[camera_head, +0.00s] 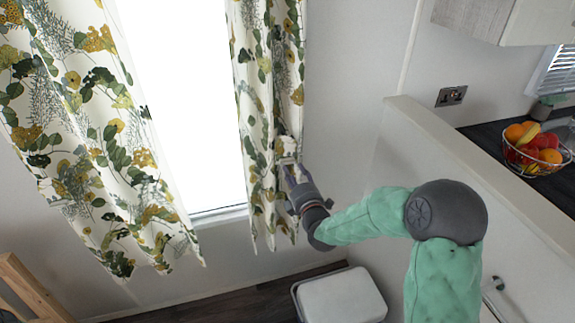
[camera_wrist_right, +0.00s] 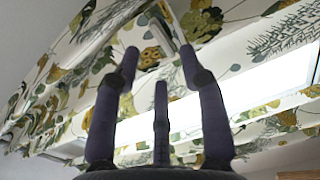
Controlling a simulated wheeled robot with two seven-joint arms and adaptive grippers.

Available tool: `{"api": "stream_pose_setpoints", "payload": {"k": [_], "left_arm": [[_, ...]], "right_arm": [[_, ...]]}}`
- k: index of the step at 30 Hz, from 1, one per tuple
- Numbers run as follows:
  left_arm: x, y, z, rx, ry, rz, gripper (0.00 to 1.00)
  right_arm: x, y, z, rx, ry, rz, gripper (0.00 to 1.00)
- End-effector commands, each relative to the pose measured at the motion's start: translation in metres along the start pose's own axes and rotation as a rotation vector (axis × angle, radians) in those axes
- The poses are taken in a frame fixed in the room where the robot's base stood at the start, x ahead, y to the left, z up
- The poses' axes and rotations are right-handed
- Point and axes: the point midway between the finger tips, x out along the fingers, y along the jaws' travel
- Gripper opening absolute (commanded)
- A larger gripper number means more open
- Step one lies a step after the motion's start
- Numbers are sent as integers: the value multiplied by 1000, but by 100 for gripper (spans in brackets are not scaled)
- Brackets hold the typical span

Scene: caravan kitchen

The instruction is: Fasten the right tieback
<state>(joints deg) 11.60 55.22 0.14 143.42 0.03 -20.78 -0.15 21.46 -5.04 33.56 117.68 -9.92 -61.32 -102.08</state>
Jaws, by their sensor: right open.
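The right curtain (camera_head: 264,100), white with green and mustard leaves, hangs narrow at the right side of the bright window. A small pale piece (camera_head: 287,146), perhaps part of the tieback, shows on its right edge; I cannot tell whether it is fastened. My right gripper (camera_head: 289,172) is at the curtain's right edge, just below this piece. In the right wrist view its three dark fingers (camera_wrist_right: 159,65) are spread open with nothing between them, pointing at the patterned fabric (camera_wrist_right: 72,72). A pale strip (camera_wrist_right: 163,35) shows beyond the fingertips. My left gripper is not in view.
The left curtain (camera_head: 85,130) hangs wide and loose. A low partition (camera_head: 470,170) stands at the right, with a wire fruit bowl (camera_head: 537,150) on the dark counter behind it. A white bin (camera_head: 341,297) is on the floor below my right arm. A wooden frame (camera_head: 30,290) is at lower left.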

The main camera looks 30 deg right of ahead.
Motion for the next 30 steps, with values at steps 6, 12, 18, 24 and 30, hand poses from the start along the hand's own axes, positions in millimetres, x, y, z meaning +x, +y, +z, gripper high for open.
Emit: {"api": "stream_pose_setpoints", "payload": {"k": [6, 12, 18, 24, 30], "left_arm": [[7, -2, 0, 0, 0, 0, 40], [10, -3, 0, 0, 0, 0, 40], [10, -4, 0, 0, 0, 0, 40], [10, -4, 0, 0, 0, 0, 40], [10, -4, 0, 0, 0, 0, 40]], "right_arm": [[37, -2, -1, 1, 2, 0, 42], [55, -1, 0, 1, 1, 0, 42], [60, 0, -1, 1, 1, -1, 42], [60, 0, -1, 1, 1, -1, 34], [59, 0, 0, 1, 1, -1, 0]]}}
